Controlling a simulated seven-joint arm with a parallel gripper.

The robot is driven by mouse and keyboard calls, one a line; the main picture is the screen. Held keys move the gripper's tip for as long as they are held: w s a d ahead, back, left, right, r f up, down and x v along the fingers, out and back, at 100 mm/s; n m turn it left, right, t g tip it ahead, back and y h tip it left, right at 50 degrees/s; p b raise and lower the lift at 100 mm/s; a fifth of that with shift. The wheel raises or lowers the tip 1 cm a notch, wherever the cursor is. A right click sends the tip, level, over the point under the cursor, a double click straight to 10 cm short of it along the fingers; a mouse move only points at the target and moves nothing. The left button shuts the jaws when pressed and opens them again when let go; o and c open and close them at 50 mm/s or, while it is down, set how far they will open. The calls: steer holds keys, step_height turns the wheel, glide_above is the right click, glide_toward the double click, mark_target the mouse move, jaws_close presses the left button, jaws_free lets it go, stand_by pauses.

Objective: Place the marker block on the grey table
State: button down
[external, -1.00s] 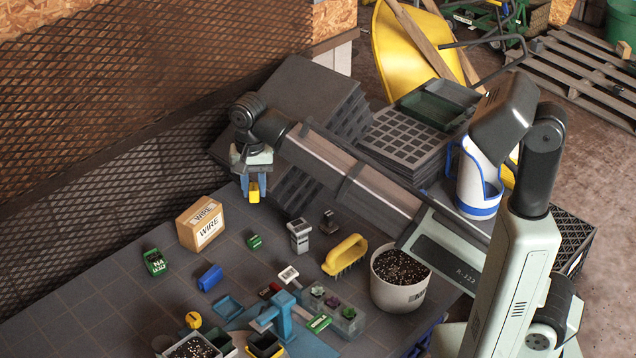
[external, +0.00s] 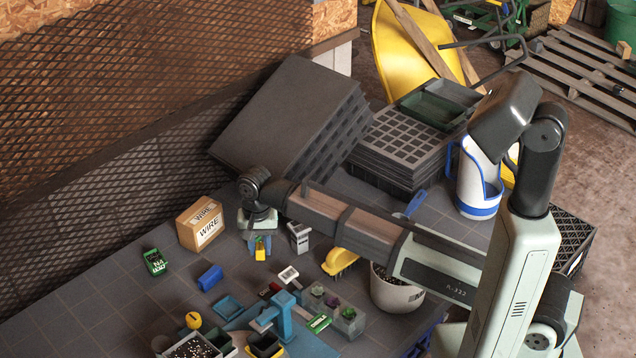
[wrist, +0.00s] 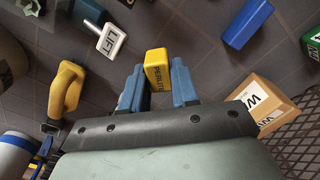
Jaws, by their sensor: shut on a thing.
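The marker block is a small yellow block (external: 260,254) with the word PERLITE on it; in the wrist view (wrist: 157,68) it sits between the two blue fingers. My gripper (external: 259,247) is shut on it, pointing down over the grey table (external: 120,292). The block is low, close to the tabletop; I cannot tell whether it touches.
A WIRE box (external: 201,224) stands to the left and a grey LIFT-labelled piece (wrist: 108,38) to the other side. A blue block (external: 210,278) and green N4 block (external: 155,262) lie left, with bare table between.

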mark_target(264, 281)
steer(key=shift+f, duration=5.05)
steer(key=shift+f, duration=0.15)
steer(key=c, duration=0.8)
jaws_free()
steer(key=shift+c, duration=0.2)
step_height(264, 281, up, 12)
steer(key=shift+r, duration=0.15)
